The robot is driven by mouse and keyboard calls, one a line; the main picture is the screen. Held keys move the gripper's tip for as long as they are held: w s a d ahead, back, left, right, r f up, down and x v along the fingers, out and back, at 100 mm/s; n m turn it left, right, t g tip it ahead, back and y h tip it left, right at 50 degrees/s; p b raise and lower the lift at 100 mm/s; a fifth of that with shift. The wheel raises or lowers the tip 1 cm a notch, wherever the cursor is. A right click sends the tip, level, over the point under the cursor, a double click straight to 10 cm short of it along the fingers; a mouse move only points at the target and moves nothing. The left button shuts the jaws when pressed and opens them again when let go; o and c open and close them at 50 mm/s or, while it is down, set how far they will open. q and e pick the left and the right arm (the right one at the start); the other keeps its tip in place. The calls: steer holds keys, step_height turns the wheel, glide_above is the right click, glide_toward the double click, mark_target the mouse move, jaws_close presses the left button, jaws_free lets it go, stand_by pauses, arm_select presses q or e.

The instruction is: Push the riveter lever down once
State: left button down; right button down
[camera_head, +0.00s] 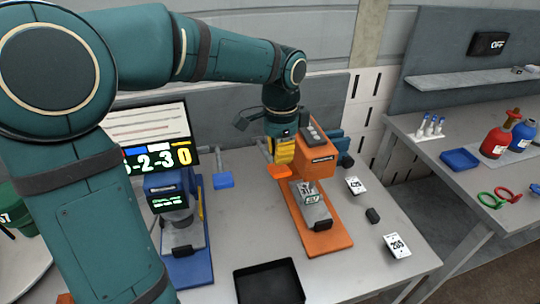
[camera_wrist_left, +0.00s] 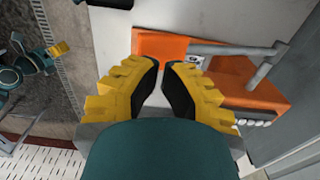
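The orange riveter (camera_head: 318,155) stands on the table on its orange base (camera_head: 333,242). A flat orange pad (camera_head: 278,171) juts out from its left side and appears to be the lever's handle. In the left wrist view the pad (camera_wrist_left: 162,44) joins a grey bar (camera_wrist_left: 235,48). My left gripper (camera_head: 282,160) has yellow fingers and is just above or behind the pad; contact cannot be told. In the wrist view its fingertips (camera_wrist_left: 162,66) lean together with a narrow empty gap. A grey fixture (camera_head: 314,208) sits on the base. My right gripper is not identifiable.
A blue machine (camera_head: 190,255) with a blue pad (camera_head: 223,180) stands to the left, before a screen (camera_head: 150,135). A black tray (camera_head: 270,283) lies at the front. Cards (camera_head: 397,246) and a small black block (camera_head: 373,215) lie right of the riveter. A side table holds bottles (camera_head: 497,140).

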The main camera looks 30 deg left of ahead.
mark_target(279, 168)
stand_by(0.6)
